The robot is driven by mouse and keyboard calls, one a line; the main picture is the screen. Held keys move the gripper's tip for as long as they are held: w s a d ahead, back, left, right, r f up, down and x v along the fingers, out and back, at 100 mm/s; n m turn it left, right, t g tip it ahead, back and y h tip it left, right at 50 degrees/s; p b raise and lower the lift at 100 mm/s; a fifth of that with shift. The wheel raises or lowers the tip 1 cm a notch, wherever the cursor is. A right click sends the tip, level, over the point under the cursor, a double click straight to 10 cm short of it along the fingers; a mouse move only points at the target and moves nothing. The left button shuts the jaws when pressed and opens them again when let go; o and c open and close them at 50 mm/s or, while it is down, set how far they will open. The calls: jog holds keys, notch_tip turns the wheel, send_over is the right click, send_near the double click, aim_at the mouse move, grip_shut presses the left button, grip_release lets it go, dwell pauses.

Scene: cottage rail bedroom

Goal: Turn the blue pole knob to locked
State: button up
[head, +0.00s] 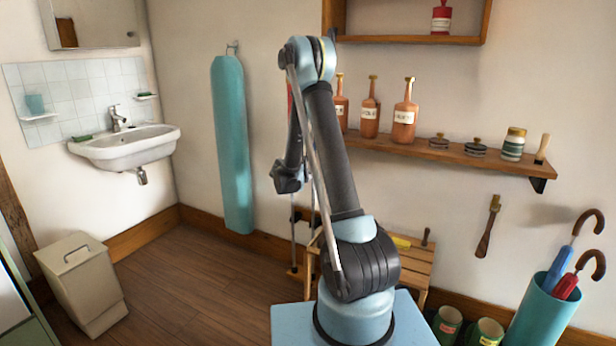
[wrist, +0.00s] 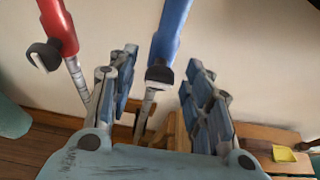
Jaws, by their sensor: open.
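In the wrist view a blue pole (wrist: 172,28) slants down to a dark knob (wrist: 160,72) with a pale edge, above a thin metal lower shaft. My gripper (wrist: 162,58) is open, one finger on each side of the blue pole and its knob in the picture. A visible gap remains on both sides, and I see no contact. How deep the knob sits between the fingers I cannot tell. A red pole (wrist: 58,26) with its own dark knob (wrist: 44,56) stands to the left, outside the fingers. In the head view my arm hides most of the poles.
A wooden slatted stand (head: 410,262) with a yellow item is right of the poles. A wall shelf (head: 455,152) with bottles and jars is above. A teal padded board (head: 232,150) hangs left. An umbrella bin (head: 540,312) stands right.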

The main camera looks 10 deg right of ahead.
jog(key=shift+w, duration=0.1)
grip_shut()
jog(key=shift+d+m+t, duration=0.1)
jog(key=shift+m+t, duration=0.2)
jog(key=shift+m, duration=0.2)
grip_release()
jog(key=v, duration=1.2)
jog(key=shift+d, duration=0.1)
